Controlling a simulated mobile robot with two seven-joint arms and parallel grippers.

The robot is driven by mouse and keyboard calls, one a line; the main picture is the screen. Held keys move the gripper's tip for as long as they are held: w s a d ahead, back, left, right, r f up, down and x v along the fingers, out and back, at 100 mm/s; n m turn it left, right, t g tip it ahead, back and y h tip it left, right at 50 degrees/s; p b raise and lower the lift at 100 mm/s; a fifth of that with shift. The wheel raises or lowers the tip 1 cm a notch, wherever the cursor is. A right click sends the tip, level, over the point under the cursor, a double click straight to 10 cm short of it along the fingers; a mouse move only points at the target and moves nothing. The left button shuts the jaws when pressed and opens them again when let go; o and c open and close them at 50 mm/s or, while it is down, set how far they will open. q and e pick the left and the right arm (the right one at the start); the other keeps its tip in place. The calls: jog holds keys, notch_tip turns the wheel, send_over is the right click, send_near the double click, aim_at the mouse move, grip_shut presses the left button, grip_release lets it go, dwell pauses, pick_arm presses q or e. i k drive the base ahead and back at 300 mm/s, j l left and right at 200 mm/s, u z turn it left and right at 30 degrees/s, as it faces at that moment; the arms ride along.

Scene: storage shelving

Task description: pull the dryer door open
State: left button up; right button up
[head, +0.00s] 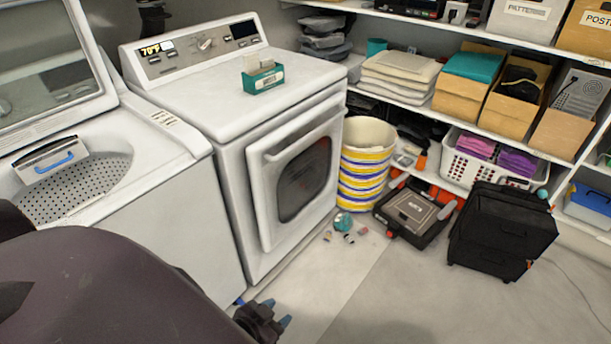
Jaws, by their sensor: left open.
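The white dryer (230,85) stands at centre left, its front turned to the right. Its white door (256,190) has a dark oval window (303,180) and a grip edge along the top. The door sits at or very near the dryer front; I cannot tell whether it is slightly ajar. My left gripper (277,312) is low, near the bottom edge of the picture, below and in front of the door. It is open, with bluish fingertips apart, and touches nothing that I can see. My right gripper is not in view.
An open top-loading washer (180,200) stands left of the dryer. A striped basket (366,165) stands just right of the door, with small items (343,222) on the floor before it. The front floor is clear.

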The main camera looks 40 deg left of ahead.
aim_at(293, 169)
jog(key=j+u, duration=0.1)
jog(key=u, duration=0.35)
jog(key=i+j+u, duration=0.1)
jog(key=u, duration=0.3)
jog(key=i+j+u, duration=0.1)
jog(key=u, duration=0.8)
jog(key=i, duration=0.05)
